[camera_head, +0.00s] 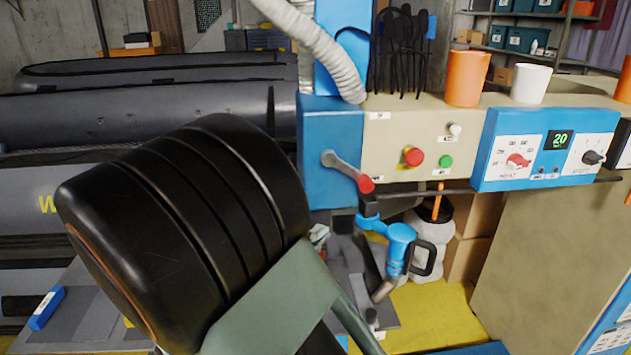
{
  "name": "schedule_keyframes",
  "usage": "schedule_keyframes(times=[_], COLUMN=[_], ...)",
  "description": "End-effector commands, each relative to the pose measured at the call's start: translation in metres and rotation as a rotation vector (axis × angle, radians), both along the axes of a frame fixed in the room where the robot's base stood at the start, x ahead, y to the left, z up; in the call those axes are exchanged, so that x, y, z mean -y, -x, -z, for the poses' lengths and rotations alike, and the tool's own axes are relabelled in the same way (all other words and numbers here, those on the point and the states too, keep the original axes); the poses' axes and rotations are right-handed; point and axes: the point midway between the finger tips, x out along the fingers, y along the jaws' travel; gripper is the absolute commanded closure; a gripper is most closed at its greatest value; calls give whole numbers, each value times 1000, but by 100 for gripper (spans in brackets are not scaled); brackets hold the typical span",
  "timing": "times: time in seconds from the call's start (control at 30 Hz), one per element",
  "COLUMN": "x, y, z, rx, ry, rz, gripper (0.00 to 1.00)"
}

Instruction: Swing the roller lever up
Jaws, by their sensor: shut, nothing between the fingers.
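A grey lever (345,169) with a red knob sits on the front of the blue box (325,120) at the left end of the beige machine. It slopes down to the right from its pivot, with the red knob at its lower end. Just below it is a blue and dark metal assembly (368,222), partly hidden. I cannot make out a roller for certain. I do not see my gripper's fingers in this view. A large black ribbed cylinder with a grey-green bracket, close to the camera, covers the left foreground.
Red and green buttons (413,157) and a blue dial panel (540,147) are right of the lever. A blue tool with a black handle (400,245) and a white jug (435,265) stand below. An orange cup (467,78) and white cup (530,83) stand on top.

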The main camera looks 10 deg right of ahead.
Motion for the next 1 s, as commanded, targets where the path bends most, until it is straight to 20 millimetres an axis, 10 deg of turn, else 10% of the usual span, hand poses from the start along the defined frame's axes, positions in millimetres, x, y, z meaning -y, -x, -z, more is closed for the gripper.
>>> schedule_keyframes(times=[0.27, 0.73, 1.0], x=[-23, 42, 74], y=[-3, -68, -67], z=[-10, -30, -38], rx=[33, 31, 30], ry=[40, 40, 39], rz=[-61, -55, -59], gripper=[100, 100, 100])
